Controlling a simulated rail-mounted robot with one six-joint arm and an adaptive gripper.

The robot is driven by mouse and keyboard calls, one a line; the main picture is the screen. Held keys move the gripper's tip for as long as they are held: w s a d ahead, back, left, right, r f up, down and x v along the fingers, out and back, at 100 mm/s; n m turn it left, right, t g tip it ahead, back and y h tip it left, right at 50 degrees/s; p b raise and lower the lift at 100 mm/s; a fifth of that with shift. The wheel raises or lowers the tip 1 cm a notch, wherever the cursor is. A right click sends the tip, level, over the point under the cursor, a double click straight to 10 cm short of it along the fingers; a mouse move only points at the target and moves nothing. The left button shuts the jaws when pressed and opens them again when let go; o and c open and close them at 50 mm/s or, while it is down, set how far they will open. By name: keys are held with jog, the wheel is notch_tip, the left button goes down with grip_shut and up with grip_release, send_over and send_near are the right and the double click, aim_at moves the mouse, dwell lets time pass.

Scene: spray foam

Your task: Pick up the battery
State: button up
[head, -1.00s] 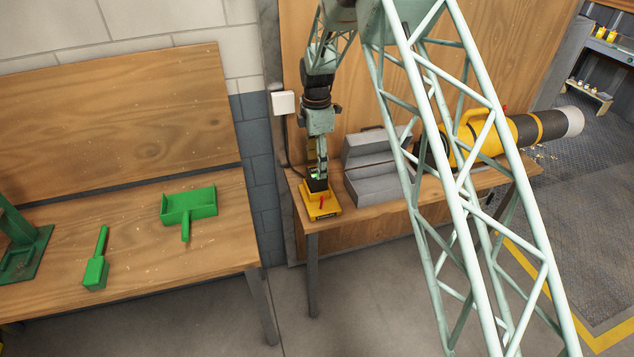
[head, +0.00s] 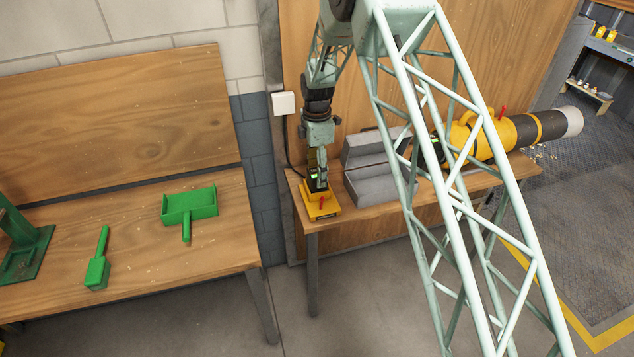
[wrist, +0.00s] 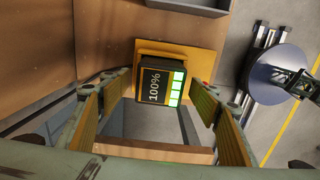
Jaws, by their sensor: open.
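In the head view the charger (head: 323,208) stands on the near left corner of the right workbench, and the battery is partly hidden by my fingers. My gripper (head: 318,168) points down over the battery. In the wrist view my gripper (wrist: 158,92) is open, one finger on each side of the battery in the picture, with a gap on both sides. I cannot tell how far down the fingers reach.
A grey toolbox (head: 372,183) stands open just right of the charger. A yellow and black cylinder-shaped device (head: 490,137) lies further right. A white wall box (head: 284,102) with a dark cable is behind.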

jog(key=shift+f, duration=1.3)
jog(key=c, duration=1.2)
jog(key=shift+r, duration=0.1)
jog(key=shift+r+b, duration=0.5)
jog(key=shift+r, duration=4.4)
